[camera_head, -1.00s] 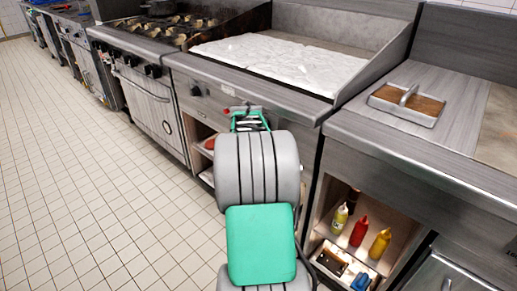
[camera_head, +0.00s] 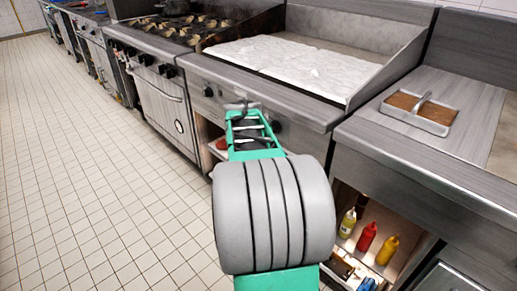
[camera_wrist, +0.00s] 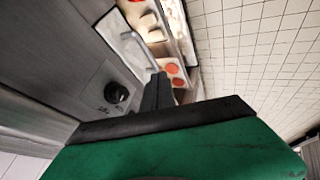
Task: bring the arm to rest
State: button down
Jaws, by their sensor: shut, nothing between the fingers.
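My arm rises from the bottom of the head view, with a large grey joint and a green link pointing away from me. My gripper (camera_head: 242,104) is at the far end of that link, small, in front of the griddle's front panel. In the wrist view its dark fingers (camera_wrist: 158,92) are together with nothing between them. The wrist view shows a grey appliance front with a black knob (camera_wrist: 116,92) to the left of the fingers. The joint and link hide part of the griddle's lower shelf.
A griddle with a white, crumpled-looking top (camera_head: 280,55) stands ahead, a burner range (camera_head: 185,35) to its left. A metal tray with a handle (camera_head: 420,112) sits on the right counter. Several bottles, one of them red (camera_head: 366,238), stand on the shelf below. Tiled floor (camera_head: 80,170) is clear at left.

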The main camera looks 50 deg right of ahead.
jog(key=a+r+y+p, duration=0.1)
jog(key=a+r+p, duration=0.4)
jog(key=a, duration=0.3)
jog(key=a+r+n+y+p, duration=0.1)
jog(key=a+r+p, duration=0.3)
jog(key=a, duration=0.3)
jog(key=a+r+y+p, duration=0.1)
jog(key=a+r+p, duration=0.4)
jog(key=a, duration=0.3)
jog(key=s+a+r+y+p, duration=0.1)
jog(key=s+a+r+p, duration=0.1)
jog(key=s+a+p, duration=0.2)
jog(key=s+a+r+n+g+y+p, duration=0.1)
jog(key=s+a+p, duration=0.4)
jog(key=a, duration=0.6)
jog(key=shift+s+a+r+y, duration=0.25)
jog(key=shift+r+y, duration=0.25)
jog(key=shift+r, duration=0.35)
